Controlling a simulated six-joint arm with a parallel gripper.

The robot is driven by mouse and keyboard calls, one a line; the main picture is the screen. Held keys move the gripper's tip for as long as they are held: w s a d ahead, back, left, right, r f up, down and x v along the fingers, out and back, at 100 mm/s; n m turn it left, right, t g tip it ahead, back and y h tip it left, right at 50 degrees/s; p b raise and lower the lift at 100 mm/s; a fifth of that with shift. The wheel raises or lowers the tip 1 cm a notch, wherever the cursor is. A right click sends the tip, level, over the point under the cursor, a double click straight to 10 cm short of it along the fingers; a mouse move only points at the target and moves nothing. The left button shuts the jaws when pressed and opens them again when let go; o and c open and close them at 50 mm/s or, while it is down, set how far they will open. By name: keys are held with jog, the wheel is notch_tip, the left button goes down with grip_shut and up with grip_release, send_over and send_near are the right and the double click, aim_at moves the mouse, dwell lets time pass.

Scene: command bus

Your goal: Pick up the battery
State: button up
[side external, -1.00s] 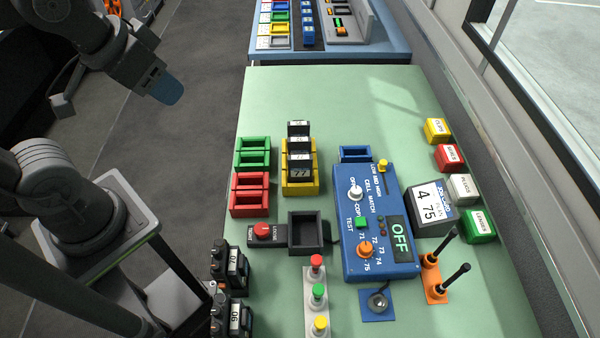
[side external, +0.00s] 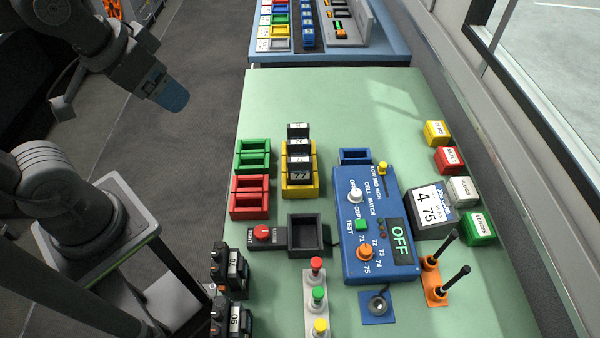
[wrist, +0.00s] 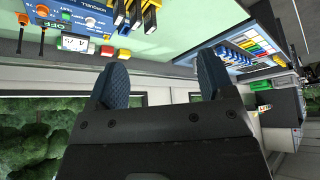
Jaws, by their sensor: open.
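Several black battery-like blocks with white labels stand in a yellow tray (side external: 315,187) on the green table. The front labelled block (side external: 300,177) seems to read 77. Two more black labelled blocks, an upper one (side external: 229,268) and a lower one (side external: 230,318), stand at the table's lower left edge. I cannot tell which block is the battery. My gripper (side external: 172,97) is up at the left, beyond the table edge and apart from all blocks. In the wrist view its two blue fingers (wrist: 162,82) are spread with nothing between them.
Green trays (side external: 252,155) and red trays (side external: 249,197) sit left of the yellow one. A blue control box (side external: 377,225) reading OFF and an empty black socket (side external: 305,235) stand nearer. Coloured blocks line the right edge. The table's far part is clear.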

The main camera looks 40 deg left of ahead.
jog(key=shift+o, duration=0.7)
jog(key=n+g, duration=0.6)
jog(key=n, duration=0.3)
send_over(300, 159)
notch_tip(300, 159, down, 10)
jog(key=f, duration=0.8)
jog(key=shift+w+a, duration=0.15)
jog(key=shift+w, duration=0.05)
jog(key=shift+s+f, duration=0.15)
jog(key=shift+f, duration=2.6)
